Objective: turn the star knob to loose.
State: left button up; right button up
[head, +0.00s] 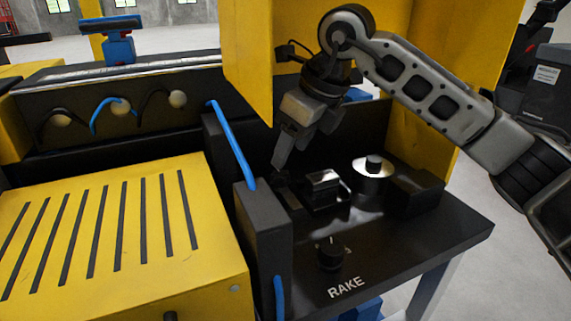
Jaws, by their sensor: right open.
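A small black knob (330,254) stands on the dark panel (410,250) in the head view, just above the printed letters "RAKE". My right gripper (284,158) reaches in from the upper right and points down. It is open, with nothing seen between its fingers. It is above the back left of the panel, apart from both knobs. My left gripper is not in view.
A black block with a shiny top (322,187) stands between the gripper and the disc. A tall black housing (263,240) with blue tubing (230,143) rises left of the panel. Yellow walls (247,65) stand behind. A slotted yellow cover (110,235) fills the left.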

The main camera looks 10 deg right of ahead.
jog(key=v, duration=1)
jog(key=shift+r, duration=0.15)
